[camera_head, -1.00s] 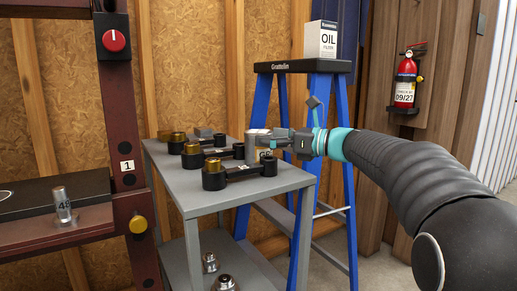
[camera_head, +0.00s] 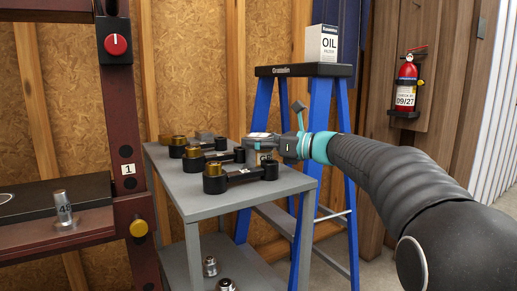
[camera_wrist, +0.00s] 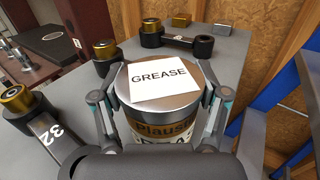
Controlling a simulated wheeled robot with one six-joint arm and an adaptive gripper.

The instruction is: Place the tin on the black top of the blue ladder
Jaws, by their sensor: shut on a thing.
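The tin (camera_wrist: 165,110) has a grey lid with a white label reading GREASE, and fills the middle of the wrist view. My gripper (camera_wrist: 166,92) is shut on it, with one finger on each side. In the head view my gripper (camera_head: 262,143) is over the right part of the grey table, and the tin (camera_head: 264,158) is partly hidden behind it. I cannot tell whether the tin touches the table. The blue ladder (camera_head: 262,108) stands behind and right of the table. Its black top (camera_head: 290,71) is above my gripper.
A white oil filter box (camera_head: 322,44) stands on the right part of the ladder's black top; the left part is clear. Several black links with brass ends (camera_head: 213,178) lie on the grey table (camera_head: 205,205). A red frame (camera_head: 122,130) stands at left.

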